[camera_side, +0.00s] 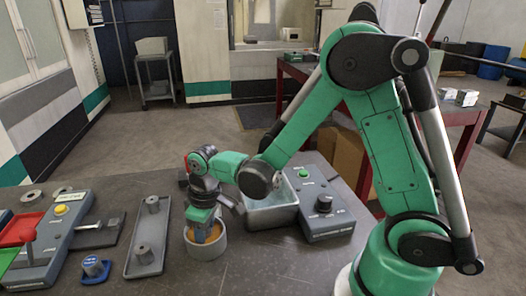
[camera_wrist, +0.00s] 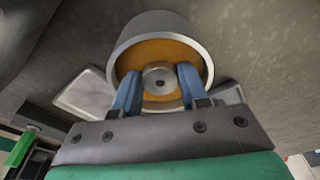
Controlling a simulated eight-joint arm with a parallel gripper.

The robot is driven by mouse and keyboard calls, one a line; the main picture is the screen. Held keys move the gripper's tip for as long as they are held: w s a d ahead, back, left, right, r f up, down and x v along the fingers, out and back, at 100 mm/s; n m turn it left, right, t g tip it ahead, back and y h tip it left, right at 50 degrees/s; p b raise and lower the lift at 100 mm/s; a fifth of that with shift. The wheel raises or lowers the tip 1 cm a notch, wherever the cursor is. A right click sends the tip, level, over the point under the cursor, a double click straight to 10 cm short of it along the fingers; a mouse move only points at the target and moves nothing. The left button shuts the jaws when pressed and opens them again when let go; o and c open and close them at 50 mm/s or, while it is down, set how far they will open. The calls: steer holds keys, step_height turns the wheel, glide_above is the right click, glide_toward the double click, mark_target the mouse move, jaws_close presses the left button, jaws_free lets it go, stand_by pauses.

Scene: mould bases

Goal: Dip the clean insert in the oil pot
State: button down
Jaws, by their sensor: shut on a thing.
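The oil pot (camera_side: 206,250) is a round grey cup with orange-brown oil, standing on the dark table. It also shows in the wrist view (camera_wrist: 203,52), with the oil (camera_wrist: 135,54) around the insert. My gripper (camera_side: 208,236) points down into the pot's mouth. In the wrist view its two blue fingers (camera_wrist: 160,88) are shut on a round grey metal insert (camera_wrist: 160,75) with a small dark hole. The insert is within the pot's opening; I cannot tell how deep it sits in the oil. In the side view the fingers and rim hide it.
Left of the pot is a long grey tray (camera_side: 136,268) bearing a metal cylinder (camera_side: 145,253). A blue piece (camera_side: 95,268) and a yellow-button device (camera_side: 70,224) lie further left. A metal basin (camera_side: 272,216) and a control box (camera_side: 325,224) stand close on the right. Bare table lies in front.

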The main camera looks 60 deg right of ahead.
steer(key=shift+r, duration=0.1)
steer(key=shift+r, duration=3.45)
